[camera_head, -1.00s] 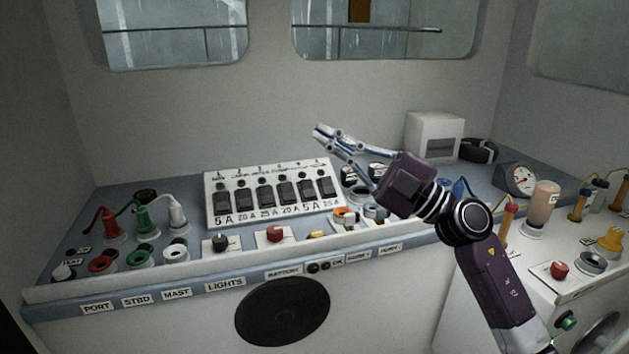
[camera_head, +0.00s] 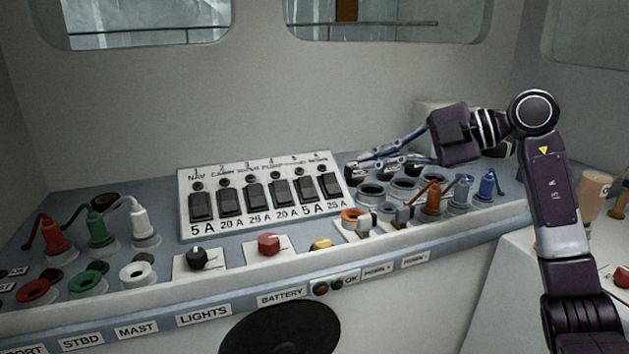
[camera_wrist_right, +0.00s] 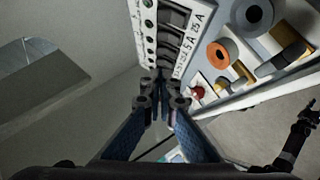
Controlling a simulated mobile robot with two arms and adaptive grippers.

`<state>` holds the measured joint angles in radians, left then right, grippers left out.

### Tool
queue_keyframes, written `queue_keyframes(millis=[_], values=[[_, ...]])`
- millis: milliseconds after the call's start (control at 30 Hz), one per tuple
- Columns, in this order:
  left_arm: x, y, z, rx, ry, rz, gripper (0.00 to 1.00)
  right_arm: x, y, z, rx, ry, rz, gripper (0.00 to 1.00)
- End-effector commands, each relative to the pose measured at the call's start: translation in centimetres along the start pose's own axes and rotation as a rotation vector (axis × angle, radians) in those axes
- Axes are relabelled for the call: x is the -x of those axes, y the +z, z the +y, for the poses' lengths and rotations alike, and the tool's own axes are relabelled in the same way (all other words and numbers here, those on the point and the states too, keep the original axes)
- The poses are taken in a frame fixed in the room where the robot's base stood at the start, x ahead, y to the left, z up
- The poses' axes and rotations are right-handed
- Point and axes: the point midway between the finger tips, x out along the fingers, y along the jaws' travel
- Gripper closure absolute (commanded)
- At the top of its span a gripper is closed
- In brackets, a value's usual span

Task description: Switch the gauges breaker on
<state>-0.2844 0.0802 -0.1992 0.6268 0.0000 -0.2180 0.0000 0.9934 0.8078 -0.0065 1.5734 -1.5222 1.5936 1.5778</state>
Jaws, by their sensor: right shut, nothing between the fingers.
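The breaker panel (camera_head: 262,235) is a white, tilted box on the console with a row of several black rocker switches, a small round indicator above each and amp labels below. The small names above are mostly too blurred to read, so I cannot tell which is the gauges breaker. My right gripper (camera_head: 350,166) is shut and empty, with its tips just right of the panel's right end. In the right wrist view the panel (camera_wrist_right: 182,57) lies just beyond the fingertips (camera_wrist_right: 160,84). I cannot tell whether they touch it.
A black knob (camera_head: 197,256), a red knob (camera_head: 268,244) and a yellow knob (camera_head: 321,244) sit in front of the panel. Coloured plugs and sockets stand left, and orange and blue plugs (camera_head: 487,186) right. The wall behind is bare below the windows.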

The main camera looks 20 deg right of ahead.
Motion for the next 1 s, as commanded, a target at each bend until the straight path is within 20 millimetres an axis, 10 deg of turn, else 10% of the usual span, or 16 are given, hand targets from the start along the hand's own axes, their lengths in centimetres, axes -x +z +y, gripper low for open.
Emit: queue_keyframes(millis=[367,1000], values=[[0.5,3.4,0.5,0.000,0.006,-0.047,0.57,-0.9,-0.1,0.1,0.001,-0.001,0.003,1.00],[3.6,1.0,0.2,-0.001,0.003,-0.018,0.57,-11.9,1.6,0.2,-0.002,0.000,0.004,1.00]])
